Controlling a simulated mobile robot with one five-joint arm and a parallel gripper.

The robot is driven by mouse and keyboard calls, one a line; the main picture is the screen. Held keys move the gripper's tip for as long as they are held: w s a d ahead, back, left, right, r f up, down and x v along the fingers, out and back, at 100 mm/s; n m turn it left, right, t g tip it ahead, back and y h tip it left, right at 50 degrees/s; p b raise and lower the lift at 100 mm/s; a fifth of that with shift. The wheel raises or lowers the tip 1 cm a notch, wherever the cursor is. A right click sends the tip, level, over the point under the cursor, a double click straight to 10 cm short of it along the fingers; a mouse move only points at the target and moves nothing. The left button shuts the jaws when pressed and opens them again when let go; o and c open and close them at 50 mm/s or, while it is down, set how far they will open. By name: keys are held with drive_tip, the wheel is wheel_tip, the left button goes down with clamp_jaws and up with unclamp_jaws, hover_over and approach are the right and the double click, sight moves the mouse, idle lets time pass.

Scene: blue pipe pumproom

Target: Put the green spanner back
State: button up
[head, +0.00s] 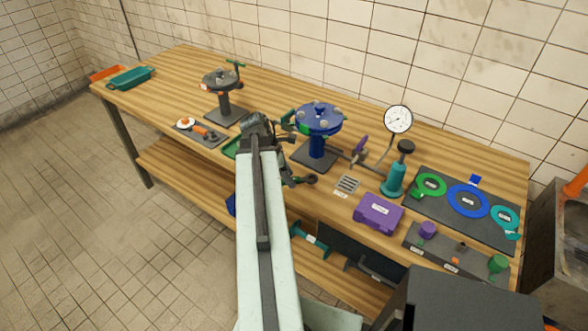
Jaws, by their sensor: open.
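I cannot pick out a green spanner with certainty. My gripper (298,152) is open near the left side of the blue round-topped stand (319,119). I see nothing held between its jaws. My arm hides part of the bench and a green edge (230,149) beside it.
A purple box (378,214), a teal bottle-shaped tool (394,178) and a dial gauge (398,120) stand right of the blue stand. A plate with coloured knobs (460,252) lies at the front right. Trays (130,78) sit far left. The bench's back left is clear.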

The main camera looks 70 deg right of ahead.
drive_tip(key=p+v, duration=1)
drive_tip(key=v, duration=0.2)
drive_tip(key=shift+f, duration=0.1)
